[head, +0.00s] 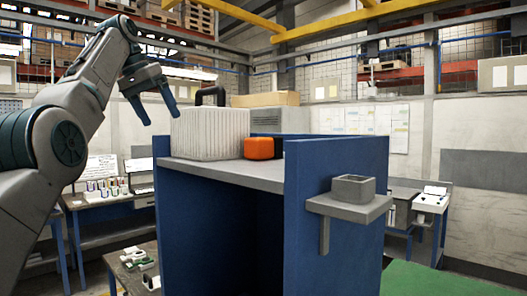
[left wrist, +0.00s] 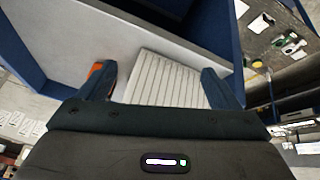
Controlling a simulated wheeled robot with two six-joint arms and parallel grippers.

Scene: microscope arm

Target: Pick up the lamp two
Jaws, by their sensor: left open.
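A white ribbed box-shaped thing with a dark handle (head: 207,134) stands on the grey top of a blue cabinet (head: 230,172). It may be lamp two, but no label shows. A small orange and black object (head: 262,148) sits to its right. My left gripper (head: 157,110) is open and empty, above and to the left of the ribbed box in the head view. In the left wrist view the ribbed box (left wrist: 165,78) shows between the open fingers, and the orange object (left wrist: 94,70) is partly hidden behind the left finger. My right gripper is not in view.
Blue side panels (head: 335,165) rise at both ends of the grey top. A grey bracket shelf with a small square holder (head: 352,190) juts from the right panel. A grey case (head: 280,120) and a tan box (head: 265,99) are behind. Benches stand further back.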

